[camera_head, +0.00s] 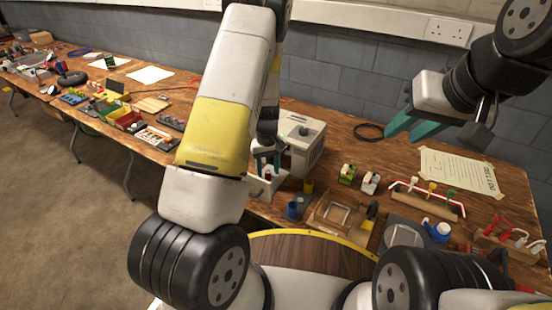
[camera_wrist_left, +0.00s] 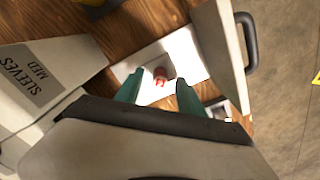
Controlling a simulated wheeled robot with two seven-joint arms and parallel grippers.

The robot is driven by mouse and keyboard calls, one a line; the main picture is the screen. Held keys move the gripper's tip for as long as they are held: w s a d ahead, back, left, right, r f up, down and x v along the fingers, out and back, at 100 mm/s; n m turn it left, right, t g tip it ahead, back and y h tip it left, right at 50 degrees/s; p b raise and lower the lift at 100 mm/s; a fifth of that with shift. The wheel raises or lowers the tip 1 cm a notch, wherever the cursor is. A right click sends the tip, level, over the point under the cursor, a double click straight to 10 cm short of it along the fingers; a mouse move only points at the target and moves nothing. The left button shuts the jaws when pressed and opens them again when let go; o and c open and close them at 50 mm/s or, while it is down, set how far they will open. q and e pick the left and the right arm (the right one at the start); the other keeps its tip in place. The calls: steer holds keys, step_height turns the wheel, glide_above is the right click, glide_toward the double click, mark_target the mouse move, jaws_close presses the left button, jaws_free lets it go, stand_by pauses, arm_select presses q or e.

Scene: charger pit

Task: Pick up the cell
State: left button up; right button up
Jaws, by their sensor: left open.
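My left gripper (camera_head: 268,168) points down over a white holder (camera_head: 262,187) at the front of the table. In the left wrist view its two teal fingers (camera_wrist_left: 159,88) are apart. A short red-brown cylinder, which looks like the cell (camera_wrist_left: 162,72), stands on the white surface in line with the gap between the fingers. A red mark shows beside it. I cannot tell whether the fingers touch it. In the head view only a small reddish bit shows between the fingers. My right gripper (camera_head: 403,135) is raised above the table's back right, its teal fingers apart and empty.
A pale box-shaped device (camera_head: 303,145) stands just behind my left gripper. Blue and yellow cups (camera_head: 296,209), a wooden frame (camera_head: 335,213) and small bottles (camera_head: 347,174) stand to the right. A paper sheet (camera_head: 460,176) lies further right. A bin labelled SLEEVES MED (camera_wrist_left: 40,75) is near the left wrist.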

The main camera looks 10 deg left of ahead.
arm_select(q)
jaws_close()
stand_by(0.3)
